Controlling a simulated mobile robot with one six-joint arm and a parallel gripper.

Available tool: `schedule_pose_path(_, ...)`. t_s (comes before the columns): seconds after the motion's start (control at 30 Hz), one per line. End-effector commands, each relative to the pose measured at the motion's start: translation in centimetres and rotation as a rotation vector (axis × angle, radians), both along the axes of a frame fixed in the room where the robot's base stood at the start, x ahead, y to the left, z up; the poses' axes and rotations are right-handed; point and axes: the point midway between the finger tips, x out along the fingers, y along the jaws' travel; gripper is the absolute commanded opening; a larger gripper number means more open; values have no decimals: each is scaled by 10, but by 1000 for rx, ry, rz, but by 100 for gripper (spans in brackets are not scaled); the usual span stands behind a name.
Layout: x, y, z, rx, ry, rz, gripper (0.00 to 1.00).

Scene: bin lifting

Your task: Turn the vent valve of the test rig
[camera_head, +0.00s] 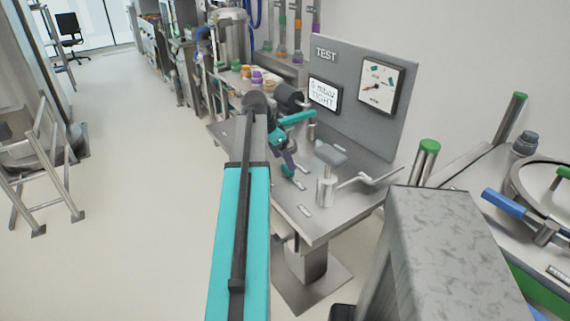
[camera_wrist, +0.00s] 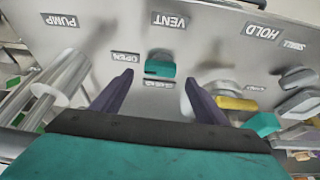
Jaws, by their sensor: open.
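The vent valve's teal handle (camera_wrist: 160,69) shows in the wrist view below the upside-down VENT label (camera_wrist: 169,20) on the grey test rig top. OPEN and a second, blurred label sit beside the handle. My gripper (camera_wrist: 159,88) is open, with one dark purple finger on each side of the handle in the picture. The fingers appear apart from it. In the head view my gripper (camera_head: 288,158) is above the left part of the rig table (camera_head: 318,222), near a small teal piece. My arm partly hides that area.
A yellow handle (camera_wrist: 237,103) lies near the HOLD label (camera_wrist: 262,32). A metal cylinder (camera_wrist: 62,82) stands by the PUMP label. The TEST panel (camera_head: 362,128) carries a screen reading TIGHT and a dial gauge (camera_head: 380,86). A grey block (camera_head: 440,245) stands at front right.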

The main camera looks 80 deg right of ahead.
Motion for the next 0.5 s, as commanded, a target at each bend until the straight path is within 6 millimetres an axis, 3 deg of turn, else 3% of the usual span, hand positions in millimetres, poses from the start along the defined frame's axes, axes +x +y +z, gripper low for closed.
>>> schedule_pose_path(0.5, 19, 17, 62, -1, 0, 0, 67)
